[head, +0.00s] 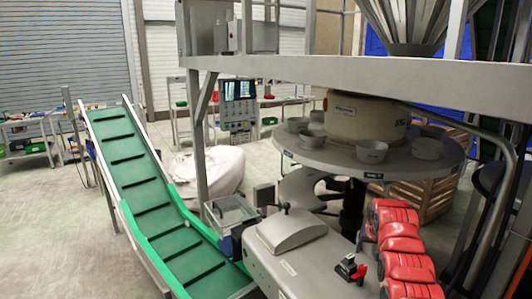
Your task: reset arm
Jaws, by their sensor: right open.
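The net clipper looks to be the grey metal machine (285,232) at the lower middle, with a rounded cover on top. A small black and red part (350,268) shows over its right end. This may be my right gripper, open, but no arm shows clearly behind it, and nothing is seen held there. My left gripper is not in view.
A green belt conveyor (150,190) slopes down at the left. A round grey table (320,155) with several metal bowls stands behind the machine. Bulky red items (403,240) line the machine's right side. Open floor (50,230) lies left of the conveyor.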

